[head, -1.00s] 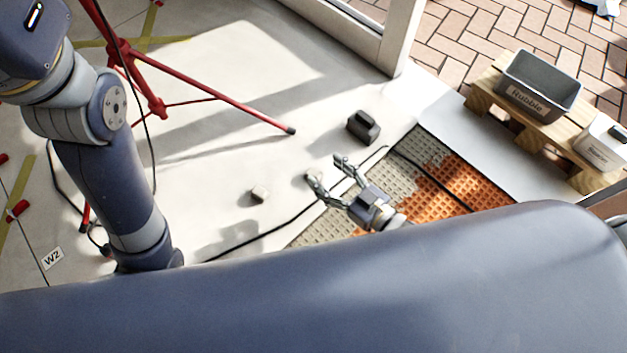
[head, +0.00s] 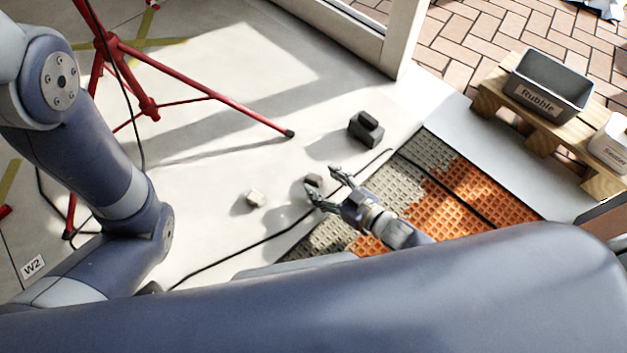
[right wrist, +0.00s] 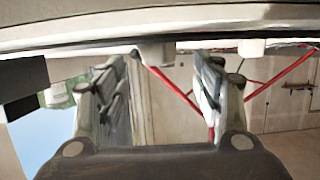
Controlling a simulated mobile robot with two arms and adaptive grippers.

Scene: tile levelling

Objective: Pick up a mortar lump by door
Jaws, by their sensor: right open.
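My right gripper (head: 323,180) is open over the pale floor beside the orange and grey matting, its fingers pointing up and left in the head view. A small dark brownish lump (head: 314,181) shows by its fingertips, partly hidden; I cannot tell if they touch it. A pale lump (head: 255,198) lies apart on the floor to the left. The door frame (head: 402,40) stands at the top. In the right wrist view the two fingers (right wrist: 162,90) are spread with nothing held between them. My left arm comes in from the left; its gripper is out of view.
A dark block (head: 366,129) sits on the floor beyond my right gripper. A red tripod (head: 150,107) stands at the left. A black cable (head: 240,246) crosses the floor. A grey Rubble bin (head: 548,88) stands on a wooden pallet (head: 490,103) at the right.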

